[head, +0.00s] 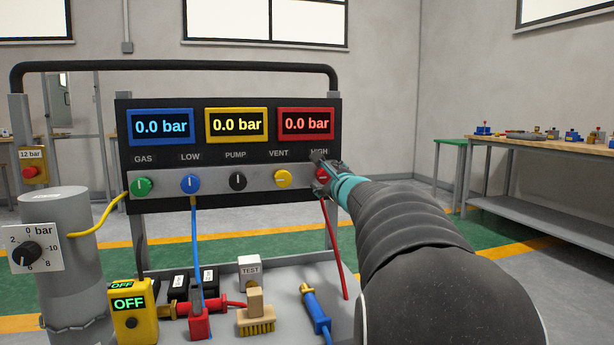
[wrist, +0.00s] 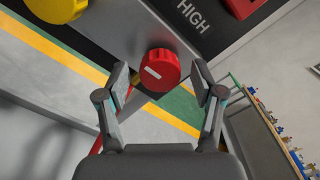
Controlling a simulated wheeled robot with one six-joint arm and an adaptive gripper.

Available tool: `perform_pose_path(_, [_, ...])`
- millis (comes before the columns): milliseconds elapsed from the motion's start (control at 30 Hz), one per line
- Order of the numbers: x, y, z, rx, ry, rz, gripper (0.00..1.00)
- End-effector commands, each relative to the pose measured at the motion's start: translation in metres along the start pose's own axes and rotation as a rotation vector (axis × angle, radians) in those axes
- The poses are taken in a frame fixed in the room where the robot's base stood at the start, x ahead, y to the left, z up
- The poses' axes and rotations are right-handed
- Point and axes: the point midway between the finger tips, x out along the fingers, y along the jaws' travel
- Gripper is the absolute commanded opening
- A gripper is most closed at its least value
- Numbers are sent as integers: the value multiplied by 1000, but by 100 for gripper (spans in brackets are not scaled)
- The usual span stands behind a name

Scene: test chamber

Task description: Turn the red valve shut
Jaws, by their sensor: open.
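The red valve (wrist: 160,72) is a round knob with a white line mark, below the HIGH label on the panel's grey strip. In the wrist view it sits ahead of my gripper (wrist: 160,92), roughly between the two fingertips. In the head view the red valve (head: 322,175) is partly hidden by my gripper (head: 325,178), which is at the right end of the strip. My gripper's fingers are apart, one on each side of the knob as seen from the wrist. I cannot tell whether they touch it.
The panel (head: 230,150) also carries green (head: 141,187), blue (head: 190,184), black (head: 238,181) and yellow (head: 283,179) knobs. Its red display (head: 306,123) reads 0.0 bar. A red hose (head: 334,250) hangs below the valve.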

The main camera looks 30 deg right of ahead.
Motion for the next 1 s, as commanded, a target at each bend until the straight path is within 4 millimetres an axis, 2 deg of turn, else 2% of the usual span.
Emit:
perform_pose_path(167, [12,0,0,0,0,0,67])
perform_pose_path(467, [14,0,0,0,0,0,67])
perform_pose_path(567, [14,0,0,0,0,0,47])
perform_pose_path(700, [14,0,0,0,0,0,12])
perform_pose_path(733, [14,0,0,0,0,0,7])
perform_pose_path(1000, [14,0,0,21,-1,0,7])
